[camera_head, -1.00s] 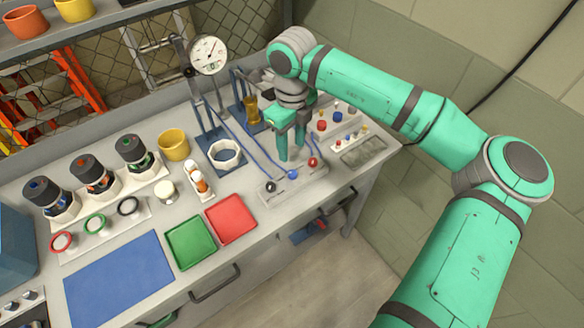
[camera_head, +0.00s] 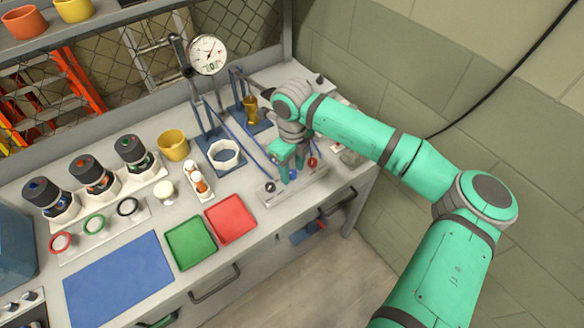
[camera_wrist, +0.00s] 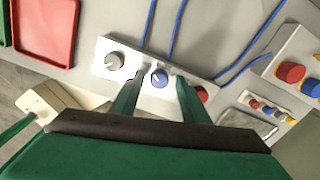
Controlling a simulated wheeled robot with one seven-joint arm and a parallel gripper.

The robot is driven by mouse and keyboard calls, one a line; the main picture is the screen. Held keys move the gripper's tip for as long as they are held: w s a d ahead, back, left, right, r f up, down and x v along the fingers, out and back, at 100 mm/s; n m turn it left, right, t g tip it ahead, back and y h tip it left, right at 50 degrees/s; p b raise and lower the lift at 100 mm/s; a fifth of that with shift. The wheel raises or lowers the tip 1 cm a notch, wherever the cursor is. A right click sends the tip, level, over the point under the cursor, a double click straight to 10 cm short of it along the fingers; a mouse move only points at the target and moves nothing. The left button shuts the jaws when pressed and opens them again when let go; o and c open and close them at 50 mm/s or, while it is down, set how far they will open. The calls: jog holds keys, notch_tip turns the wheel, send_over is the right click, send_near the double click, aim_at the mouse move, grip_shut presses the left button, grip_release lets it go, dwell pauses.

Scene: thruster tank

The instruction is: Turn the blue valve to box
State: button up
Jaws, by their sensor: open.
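The blue valve (camera_wrist: 160,78) is a small round knob in the middle of a pale panel (camera_wrist: 105,60), between a grey knob (camera_wrist: 115,60) and a red knob (camera_wrist: 202,93). In the wrist view the blue knob sits between my gripper's fingertips (camera_wrist: 161,80). My gripper is open, with a finger on each side of the knob; I cannot tell whether either touches it. In the head view my gripper (camera_head: 290,172) points down over the panel and mostly hides the blue valve. Panel markings are too small to read.
Blue hoses (camera_wrist: 177,25) run from the panel toward the gauge stand (camera_head: 208,55). A red tray (camera_head: 231,219) and a green tray (camera_head: 190,242) lie left of the panel. A rack with red and blue parts (camera_wrist: 290,72) stands to the right in the wrist view.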

jog(key=shift+a, duration=0.15)
jog(key=shift+c, duration=0.7)
jog(key=c, duration=0.9)
jog(key=shift+d, duration=0.2)
jog(key=shift+s+m, duration=0.1)
jog(key=shift+m, duration=0.3)
jog(key=m, duration=0.4)
jog(key=shift+m, duration=0.3)
jog(key=m, duration=0.6)
jog(key=shift+m, duration=0.3)
